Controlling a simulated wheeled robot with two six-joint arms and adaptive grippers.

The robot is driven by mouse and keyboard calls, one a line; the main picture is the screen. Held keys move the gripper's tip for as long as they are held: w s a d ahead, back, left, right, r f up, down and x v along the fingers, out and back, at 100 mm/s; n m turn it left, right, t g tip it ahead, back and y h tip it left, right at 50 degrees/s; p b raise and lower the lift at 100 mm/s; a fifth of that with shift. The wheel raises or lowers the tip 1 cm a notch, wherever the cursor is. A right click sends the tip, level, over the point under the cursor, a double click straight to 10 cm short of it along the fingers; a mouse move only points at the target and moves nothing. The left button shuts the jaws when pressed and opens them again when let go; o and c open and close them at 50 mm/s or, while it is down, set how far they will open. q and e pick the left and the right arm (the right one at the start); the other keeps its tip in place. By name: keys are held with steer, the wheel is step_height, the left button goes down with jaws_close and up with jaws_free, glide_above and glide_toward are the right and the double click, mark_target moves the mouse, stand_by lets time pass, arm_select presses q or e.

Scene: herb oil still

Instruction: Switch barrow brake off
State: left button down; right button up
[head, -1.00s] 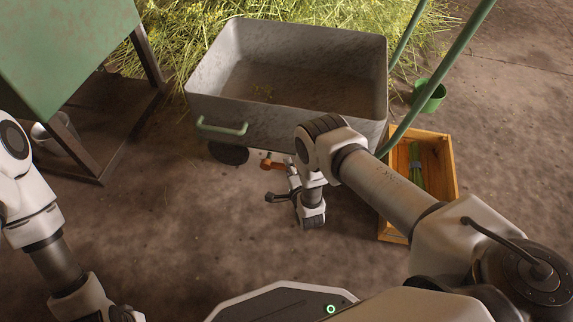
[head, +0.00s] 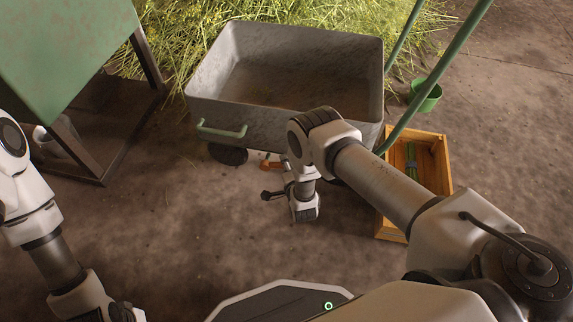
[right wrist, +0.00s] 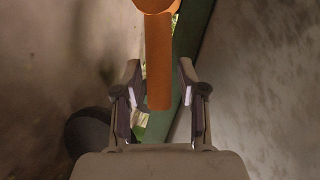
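The grey metal barrow (head: 230,112) stands in the middle of the head view with its tray empty or nearly so. Its orange brake lever (head: 270,164) shows below the tray's near side, partly hidden by my right wrist. In the right wrist view the orange lever (right wrist: 158,62) reaches down between the fingers of my right gripper (right wrist: 160,72). Those fingers are open, one on each side of the lever, with visible gaps. In the head view the right fingertips are mostly hidden. My left gripper (head: 124,313) is only partly in view at the bottom left edge, away from the barrow.
A green handle (head: 221,130) is on the barrow's near side, and a dark wheel (head: 228,154) is below. A wooden crate (head: 445,165) and a green cup (head: 427,95) are at the right. A green-topped stand (head: 60,45) is at the left. The floor in front is clear.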

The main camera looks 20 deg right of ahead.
stand_by(0.3)
steer(key=v, duration=0.8)
stand_by(0.3)
